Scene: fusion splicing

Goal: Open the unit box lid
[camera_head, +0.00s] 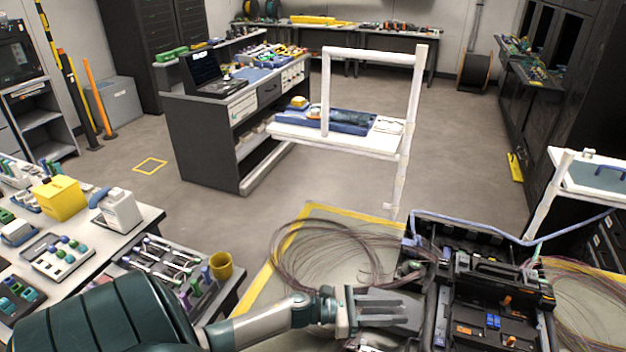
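The black unit box (490,325) is at the lower right, with small blue and orange parts showing on it. Its upper part has dark raised frames, and I cannot tell which part is the lid. My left arm comes in from the lower left, and its grey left gripper (418,308) points right at the left side of the box. The fingertips are beside or just in front of the box edge; I cannot tell if they touch it. The finger gap is not clear. My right gripper is not in view.
Loose thin cables (325,255) lie coiled left of the box, with more at the right edge. A white-framed stand (405,160) rises behind. A workbench with a yellow cup (221,265) is at the left. Open floor lies between.

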